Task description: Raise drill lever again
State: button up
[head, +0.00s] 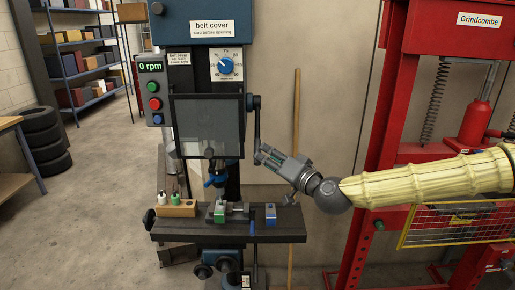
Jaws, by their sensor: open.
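The drill press stands in the middle of the head view, with a blue belt cover (222,10) on top. Its drill lever (257,125) is a grey arm on the right side of the head, hanging down from a dark hub (254,102). My gripper (263,157) is open at the lever's lower end; I cannot tell whether it touches the lever. The fingers hide the lever's tip. The blue chuck (215,180) hangs above the vise (226,211), which seems to hold a green piece.
A clear guard (207,125) covers the drill front. A red press (385,110) stands at right, behind my arm. A wooden pole (294,125) leans on the wall.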

jog(key=shift+p+x, duration=0.75)
jog(key=shift+x, duration=2.2)
jog(key=shift+c, duration=0.2)
grip_shut()
